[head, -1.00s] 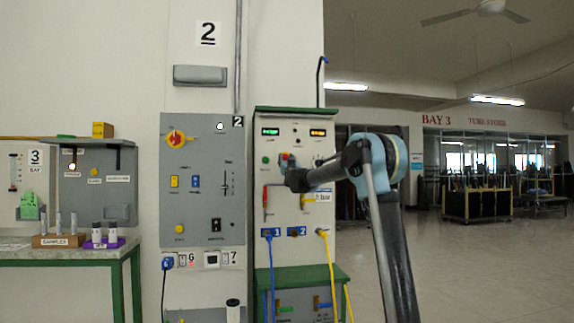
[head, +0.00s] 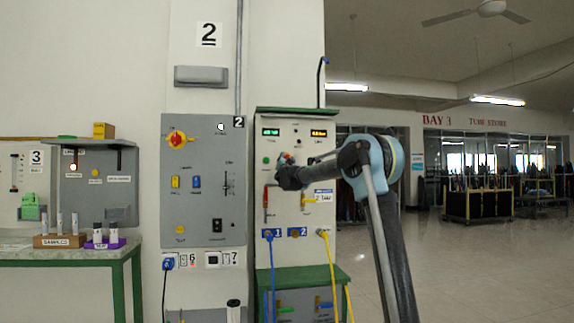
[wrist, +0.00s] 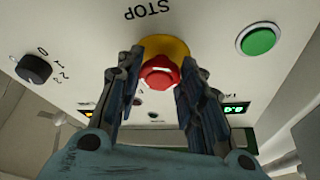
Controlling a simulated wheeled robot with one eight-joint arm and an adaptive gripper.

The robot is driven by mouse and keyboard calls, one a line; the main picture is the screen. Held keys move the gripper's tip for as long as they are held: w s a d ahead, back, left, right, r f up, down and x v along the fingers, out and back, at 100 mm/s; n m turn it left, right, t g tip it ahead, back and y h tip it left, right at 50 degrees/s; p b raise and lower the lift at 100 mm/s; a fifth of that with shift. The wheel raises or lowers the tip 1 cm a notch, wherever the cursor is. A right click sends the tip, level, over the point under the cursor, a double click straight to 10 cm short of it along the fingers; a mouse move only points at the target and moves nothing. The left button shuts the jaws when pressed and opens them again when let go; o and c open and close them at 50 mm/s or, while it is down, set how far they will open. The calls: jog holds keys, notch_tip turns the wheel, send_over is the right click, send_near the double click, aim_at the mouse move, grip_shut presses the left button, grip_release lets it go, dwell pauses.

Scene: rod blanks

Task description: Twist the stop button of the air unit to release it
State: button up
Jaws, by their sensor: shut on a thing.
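The air unit (head: 318,220) is a pale panel in the middle of the head view. Its stop button (wrist: 160,72) is a red knob on a yellow round base, below the upside-down word STOP in the wrist view. My gripper (wrist: 163,66) has one blue-grey finger on each side of the red knob and is shut on it. In the head view my gripper (head: 283,172) is at the panel's left half and hides most of the button.
A green button (wrist: 258,41) and a black rotary knob (wrist: 34,69) flank the stop button in the wrist view. Blue and yellow cables (head: 331,262) hang below. A green bench (head: 300,277) stands below the panel. Open floor lies to the right.

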jog(key=shift+w+d, duration=0.1)
jog(key=o, duration=1.1)
jog(key=v, duration=1.2)
jog(key=shift+f, duration=0.1)
jog(key=s+d+f+n+g, duration=0.1)
jog(key=s+d+f+g, duration=0.5)
jog(key=s+f, duration=1.1)
jog(key=s+d+f+n+g+h, duration=0.1)
jog(key=s+d+f+g, duration=0.6)
jog(key=s+d+f, duration=0.7)
jog(key=s+d+f+n+g+h, duration=0.1)
jog(key=s+d+f+n+g, duration=0.2)
jog(key=s+d+f+g, duration=0.3)
jog(key=shift+s+d+f+g, duration=0.15)
jog(key=shift+s+d+f, duration=0.7)
jog(key=shift+s+f, duration=1.95)
jog(key=shift+s+d+f+g, duration=0.1)
jog(key=shift+s+d+f, duration=0.8)
jog(key=shift+s+f, duration=1.9)
jog(key=shift+s+d+f+g, duration=0.15)
jog(key=shift+s+d+f, duration=1)
jog(key=shift+s, duration=2.95)
